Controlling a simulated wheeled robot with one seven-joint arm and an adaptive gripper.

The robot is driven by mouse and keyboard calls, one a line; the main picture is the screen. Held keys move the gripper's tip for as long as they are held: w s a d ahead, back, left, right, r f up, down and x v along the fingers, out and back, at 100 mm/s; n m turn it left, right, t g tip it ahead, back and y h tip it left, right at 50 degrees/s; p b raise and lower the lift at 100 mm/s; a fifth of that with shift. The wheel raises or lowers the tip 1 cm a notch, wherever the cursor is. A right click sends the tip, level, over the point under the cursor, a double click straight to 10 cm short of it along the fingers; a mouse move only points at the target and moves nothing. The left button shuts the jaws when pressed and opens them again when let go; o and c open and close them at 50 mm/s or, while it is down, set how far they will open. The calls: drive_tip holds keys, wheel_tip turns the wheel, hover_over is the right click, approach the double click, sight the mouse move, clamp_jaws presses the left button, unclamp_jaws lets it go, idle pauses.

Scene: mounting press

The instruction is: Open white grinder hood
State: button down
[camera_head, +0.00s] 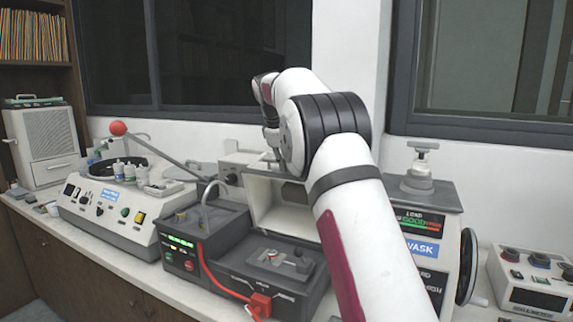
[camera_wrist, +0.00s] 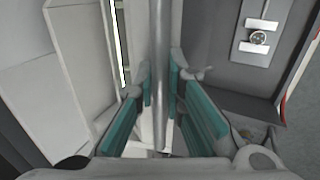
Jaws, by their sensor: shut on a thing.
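The white grinder hood (camera_head: 262,205) is a box-like white shell at the back of the dark grey grinder (camera_head: 235,240). Its front faces me, and a dark hollow shows inside it. My arm hides its right part. In the wrist view, pale hood panels (camera_wrist: 85,60) fill the left side. A silver rod-like handle (camera_wrist: 160,40) runs down the middle. My gripper (camera_wrist: 160,82) has its teal pads closed on this handle from both sides. In the head view, my gripper hangs by the hood's top edge, mostly hidden behind my arm.
A polishing machine (camera_head: 105,215) stands left, with a lever ending in a red ball (camera_head: 117,128). A press with a display (camera_head: 425,228) and black handwheel (camera_head: 467,265) stands right of my arm. A red cable (camera_head: 212,275) crosses the grinder's front. A small control box (camera_head: 530,285) is far right.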

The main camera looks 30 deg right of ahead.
drive_tip(key=c, duration=1.9)
unclamp_jaws()
drive_tip(key=shift+r, duration=0.1)
drive_tip(key=v, duration=1.2)
drive_tip(key=shift+c, duration=0.7)
